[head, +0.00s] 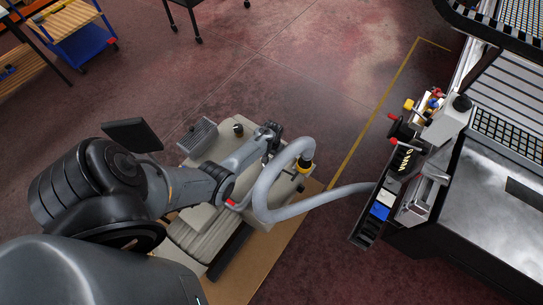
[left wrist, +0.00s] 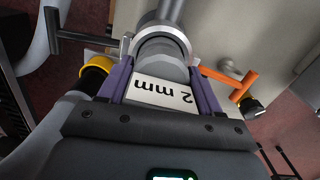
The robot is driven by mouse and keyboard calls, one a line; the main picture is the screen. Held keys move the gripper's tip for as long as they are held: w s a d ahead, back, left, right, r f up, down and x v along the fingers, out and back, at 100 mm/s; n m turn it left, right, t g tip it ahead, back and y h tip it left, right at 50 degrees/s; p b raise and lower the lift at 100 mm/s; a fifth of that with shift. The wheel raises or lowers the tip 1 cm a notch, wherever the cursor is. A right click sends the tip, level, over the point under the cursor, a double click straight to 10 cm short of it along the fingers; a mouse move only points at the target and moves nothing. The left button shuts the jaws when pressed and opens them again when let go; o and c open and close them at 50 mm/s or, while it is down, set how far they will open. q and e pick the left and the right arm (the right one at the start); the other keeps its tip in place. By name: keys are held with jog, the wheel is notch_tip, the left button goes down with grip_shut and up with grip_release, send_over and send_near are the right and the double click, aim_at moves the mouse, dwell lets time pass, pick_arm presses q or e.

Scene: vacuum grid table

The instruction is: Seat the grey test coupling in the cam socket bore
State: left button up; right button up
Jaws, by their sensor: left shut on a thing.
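My left gripper (left wrist: 160,92) has purple fingers and is shut on the grey test coupling (left wrist: 165,68), a round grey part between them in the left wrist view. A white face marked "2 mm" (left wrist: 165,93) shows upside down between the fingers. The coupling's far end meets the light metal ring of the cam socket (left wrist: 157,40); how deep it sits in the bore is hidden. A dark lever (left wrist: 82,40) lies left of the ring and an orange lever (left wrist: 232,82) right of it. In the head view my left gripper (head: 268,139) is over the beige table unit. My right gripper is not in view.
A thick grey hose (head: 268,195) loops close beside my left gripper and runs right to the dark machine (head: 440,215). Its yellow collar (head: 305,166) also shows in the left wrist view (left wrist: 97,70). A small grey box (head: 198,135) stands behind. Open red floor lies beyond.

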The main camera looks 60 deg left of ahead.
pick_arm(q)
jog(key=shift+f+b, duration=0.8)
jog(key=shift+f, duration=0.15)
jog(key=o, duration=1.4)
jog(key=shift+r, duration=0.1)
jog(key=r+p, duration=0.1)
jog(key=r, duration=0.2)
jog(key=r+p, duration=0.1)
jog(key=r, duration=0.2)
jog(key=r+p, duration=0.1)
jog(key=r, duration=0.2)
jog(key=shift+w+a+r, duration=0.2)
jog(key=shift+a+r, duration=0.05)
jog(key=shift+r, duration=0.6)
